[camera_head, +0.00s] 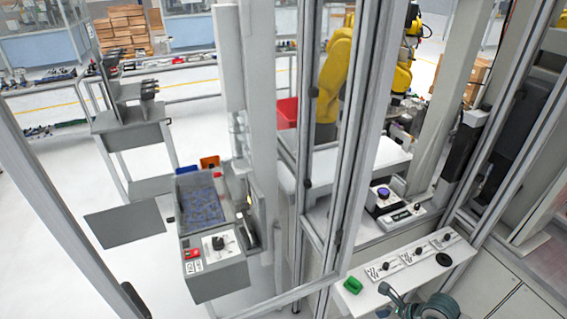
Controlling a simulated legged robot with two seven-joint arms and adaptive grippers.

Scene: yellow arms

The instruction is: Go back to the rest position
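My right gripper (392,301) shows at the bottom edge, in front of a white control shelf (408,264). My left gripper is not in view.
A grey control box with a blue-filled tray (203,203) stands left of centre. Metal frame posts (362,130) cross the view; a yellow arm (335,70) stands behind them. Open floor lies at left.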

